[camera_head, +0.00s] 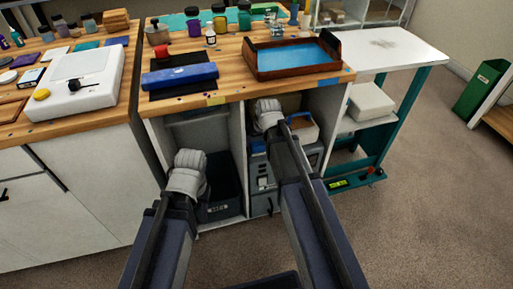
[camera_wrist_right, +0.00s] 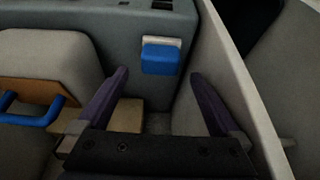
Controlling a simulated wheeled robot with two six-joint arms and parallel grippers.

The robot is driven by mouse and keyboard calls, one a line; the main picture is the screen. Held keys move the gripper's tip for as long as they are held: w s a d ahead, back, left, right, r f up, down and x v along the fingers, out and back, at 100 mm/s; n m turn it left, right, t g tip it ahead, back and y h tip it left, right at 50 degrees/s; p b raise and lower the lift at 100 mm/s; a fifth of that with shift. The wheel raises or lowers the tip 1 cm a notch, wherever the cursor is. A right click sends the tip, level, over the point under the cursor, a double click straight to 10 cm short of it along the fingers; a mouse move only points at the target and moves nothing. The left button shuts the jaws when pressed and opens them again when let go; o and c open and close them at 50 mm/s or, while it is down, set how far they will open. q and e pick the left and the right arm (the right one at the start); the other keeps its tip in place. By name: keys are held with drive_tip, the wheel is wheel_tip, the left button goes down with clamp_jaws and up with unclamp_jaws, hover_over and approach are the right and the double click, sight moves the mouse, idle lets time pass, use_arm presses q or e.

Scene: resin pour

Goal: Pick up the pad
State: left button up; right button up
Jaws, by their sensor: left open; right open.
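I cannot tell for certain which thing is the pad. In the right wrist view, a tan block (camera_wrist_right: 125,114) lies low, partly hidden behind the left finger of my right gripper (camera_wrist_right: 159,76). That gripper is open and empty, pointing at a grey case with a small blue latch (camera_wrist_right: 161,58). In the head view my right gripper (camera_head: 267,112) reaches into the open right cabinet bay, its fingers hidden. My left gripper (camera_head: 187,170) is open, in front of the left bay, above a dark bin (camera_head: 222,205).
A pale case with a blue handle (camera_head: 300,121) sits close to my right gripper. A light cabinet wall (camera_wrist_right: 240,90) rises close on the right in the wrist view. On the worktop are a blue roll (camera_head: 180,76) and a brown tray (camera_head: 298,72).

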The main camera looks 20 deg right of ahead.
sight(257, 143)
drive_tip(key=shift+b+x, duration=2.3)
drive_tip(key=shift+x, duration=0.3)
drive_tip(key=shift+r, duration=0.1)
drive_tip(key=c, duration=1.4)
drive_tip(key=shift+o, duration=0.2)
drive_tip(key=shift+r, duration=0.15)
